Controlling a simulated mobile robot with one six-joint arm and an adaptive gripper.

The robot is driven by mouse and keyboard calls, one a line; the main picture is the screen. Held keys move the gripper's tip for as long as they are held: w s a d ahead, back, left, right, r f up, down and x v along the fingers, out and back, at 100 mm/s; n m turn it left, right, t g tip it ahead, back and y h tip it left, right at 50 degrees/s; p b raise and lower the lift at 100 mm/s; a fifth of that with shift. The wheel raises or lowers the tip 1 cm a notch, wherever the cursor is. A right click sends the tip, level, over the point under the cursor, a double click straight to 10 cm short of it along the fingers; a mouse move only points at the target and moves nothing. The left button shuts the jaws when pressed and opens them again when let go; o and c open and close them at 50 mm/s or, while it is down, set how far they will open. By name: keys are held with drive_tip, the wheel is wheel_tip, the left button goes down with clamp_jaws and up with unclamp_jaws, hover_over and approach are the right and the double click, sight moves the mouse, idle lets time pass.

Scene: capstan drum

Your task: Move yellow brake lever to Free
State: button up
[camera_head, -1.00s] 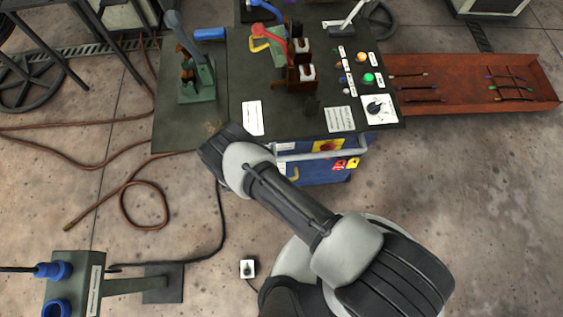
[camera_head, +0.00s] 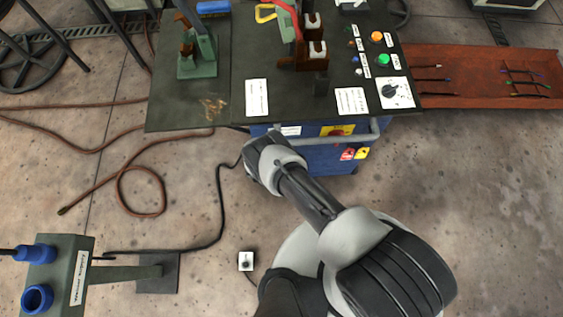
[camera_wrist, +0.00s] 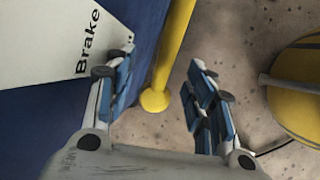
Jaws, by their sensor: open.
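In the wrist view, a yellow bar (camera_wrist: 174,45) with a rounded lower end runs beside a white plate (camera_wrist: 60,40) lettered "Brake" on a blue surface. It looks like the yellow brake lever, but a fixed post cannot be ruled out. My gripper (camera_wrist: 161,58) is open, its two blue-padded fingers apart. The bar shows between the fingers in the picture; whether it lies at their depth I cannot tell. No Free mark is seen. In the head view my arm points toward the bench's front, and my gripper is hidden.
A dark bench (camera_head: 200,112) with controls stands ahead, with a grey rail (camera_head: 330,136) along its front. A yellow drum-like body (camera_wrist: 300,90) is at the wrist view's right. A grey-green pedestal (camera_head: 62,270) stands lower left.

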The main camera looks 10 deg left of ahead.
drive_tip(key=shift+w+d+f, duration=0.15)
drive_tip(key=shift+w+f, duration=0.05)
drive_tip(key=shift+f, duration=0.25)
clamp_jaws()
idle(0.5)
